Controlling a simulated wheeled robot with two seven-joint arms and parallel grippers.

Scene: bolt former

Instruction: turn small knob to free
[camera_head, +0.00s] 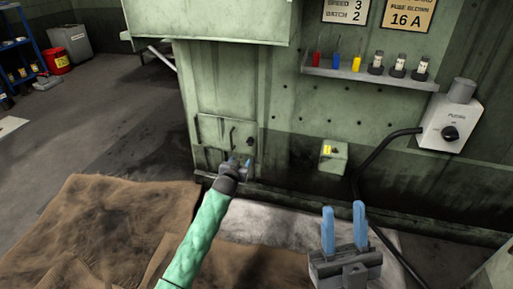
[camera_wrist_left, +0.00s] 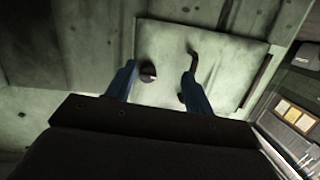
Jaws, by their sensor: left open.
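A small dark round knob (camera_head: 249,142) sits at the right edge of a low green panel door (camera_head: 215,128) on the machine. In the left wrist view the knob (camera_wrist_left: 148,73) shows between the two blue fingers, closer to the left finger. My left gripper (camera_head: 241,162) is open and empty, in front of the panel and just below the knob in the head view. I cannot tell whether a finger touches the knob. My right gripper (camera_head: 344,207) is open and empty at the lower right, away from the panel.
A curved dark handle (camera_head: 232,136) is on the panel door, left of the knob. A small green box (camera_head: 333,156) and a shelf (camera_head: 370,75) are on the machine. A brown cloth (camera_head: 110,225) lies in front.

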